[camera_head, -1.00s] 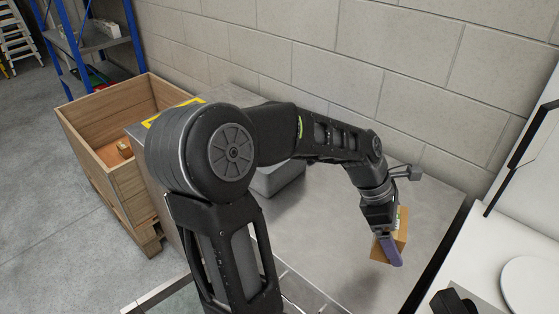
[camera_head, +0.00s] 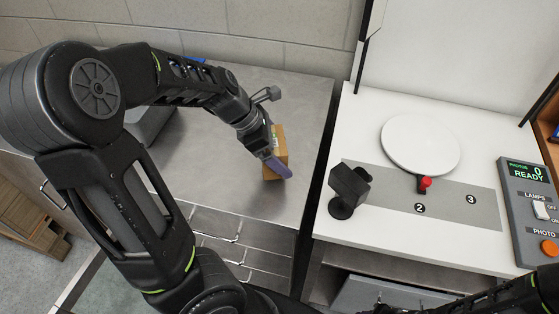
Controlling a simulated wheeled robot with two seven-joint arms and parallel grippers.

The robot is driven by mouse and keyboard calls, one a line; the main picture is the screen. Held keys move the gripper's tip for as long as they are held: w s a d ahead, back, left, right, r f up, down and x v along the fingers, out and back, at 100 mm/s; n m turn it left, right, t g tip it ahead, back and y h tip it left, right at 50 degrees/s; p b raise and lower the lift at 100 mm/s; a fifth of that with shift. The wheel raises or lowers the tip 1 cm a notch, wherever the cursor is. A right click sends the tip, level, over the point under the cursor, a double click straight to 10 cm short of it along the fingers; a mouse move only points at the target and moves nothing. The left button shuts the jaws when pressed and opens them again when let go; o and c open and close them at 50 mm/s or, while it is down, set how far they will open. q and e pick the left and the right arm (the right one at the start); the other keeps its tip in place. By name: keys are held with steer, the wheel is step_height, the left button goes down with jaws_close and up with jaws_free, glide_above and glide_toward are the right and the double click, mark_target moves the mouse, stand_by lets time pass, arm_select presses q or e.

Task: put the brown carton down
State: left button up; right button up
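The brown carton (camera_head: 281,146) is at the right end of the grey metal counter (camera_head: 235,196). My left gripper (camera_head: 277,165) comes in from the left, with a purple finger along the carton's near face. It appears shut on the carton; the far finger is hidden. I cannot tell whether the carton's underside touches the counter.
Right of a dark gap stands a white table with a round white turntable (camera_head: 420,145), a red knob (camera_head: 425,183), a small black camera (camera_head: 348,188) and a grey control panel (camera_head: 535,205) reading READY. A grey box (camera_head: 150,122) stands behind my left arm.

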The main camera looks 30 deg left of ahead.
arm_select(q)
steer(key=shift+f+b, duration=0.75)
steer(key=shift+f, duration=1.1)
steer(key=shift+f, duration=0.1)
steer(key=o, duration=1.5)
steer(key=shift+r, duration=0.25)
steer(key=p+v, duration=0.3)
steer(key=v, duration=0.8)
steer(key=shift+s+a+r, duration=0.15)
steer(key=shift+a+r, duration=0.05)
steer(key=shift+r, duration=0.05)
